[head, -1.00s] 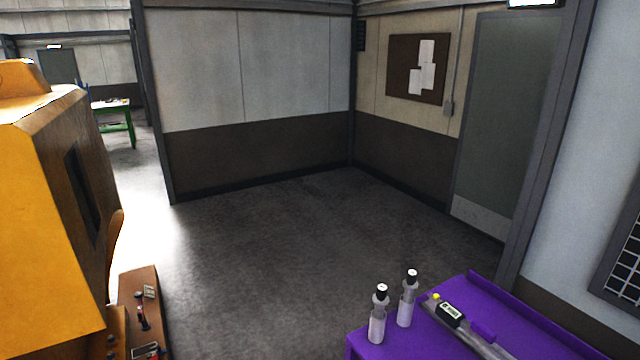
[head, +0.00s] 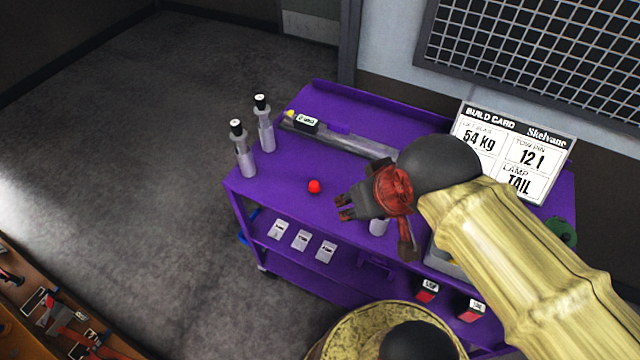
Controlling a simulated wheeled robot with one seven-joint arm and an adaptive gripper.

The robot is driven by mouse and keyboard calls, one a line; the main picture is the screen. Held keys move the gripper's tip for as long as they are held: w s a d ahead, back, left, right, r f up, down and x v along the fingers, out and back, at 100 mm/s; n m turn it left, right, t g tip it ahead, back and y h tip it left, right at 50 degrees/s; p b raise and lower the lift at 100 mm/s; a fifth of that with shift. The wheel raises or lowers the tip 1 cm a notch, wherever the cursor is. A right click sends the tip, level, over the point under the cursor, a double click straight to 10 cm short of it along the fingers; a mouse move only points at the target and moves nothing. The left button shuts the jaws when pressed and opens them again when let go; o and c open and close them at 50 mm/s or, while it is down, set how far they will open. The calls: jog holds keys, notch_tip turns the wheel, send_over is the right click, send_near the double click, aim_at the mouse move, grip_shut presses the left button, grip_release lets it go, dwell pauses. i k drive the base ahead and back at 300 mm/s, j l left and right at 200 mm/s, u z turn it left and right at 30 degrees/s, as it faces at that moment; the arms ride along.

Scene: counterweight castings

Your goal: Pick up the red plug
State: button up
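A small round red plug (head: 314,187) stands on the purple cart's top (head: 290,215), near its front left part, with nothing touching it. My gripper (head: 343,208) is just right of the plug in the head view, its fingers pointing left toward it. The two fingertips look parted with nothing between them. The height of the gripper over the cart top is hard to tell.
A build card (head: 514,150) stands at the right. White cards (head: 301,240) lie on the lower shelf.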

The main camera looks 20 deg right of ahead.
aim_at(314, 187)
jog(key=u, duration=3.6)
jog(key=z, duration=3.55)
jog(key=i+j+z, duration=0.25)
jog(key=j, duration=0.15)
jog(key=i+j+z, duration=0.1)
jog(key=j+z, duration=0.15)
jog(key=j, duration=0.2)
jog(key=i+j+z, duration=0.15)
jog(key=j+z, duration=0.15)
jog(key=j, duration=0.15)
jog(key=j+z, duration=0.25)
jog(key=j, duration=0.25)
jog(key=i, duration=0.05)
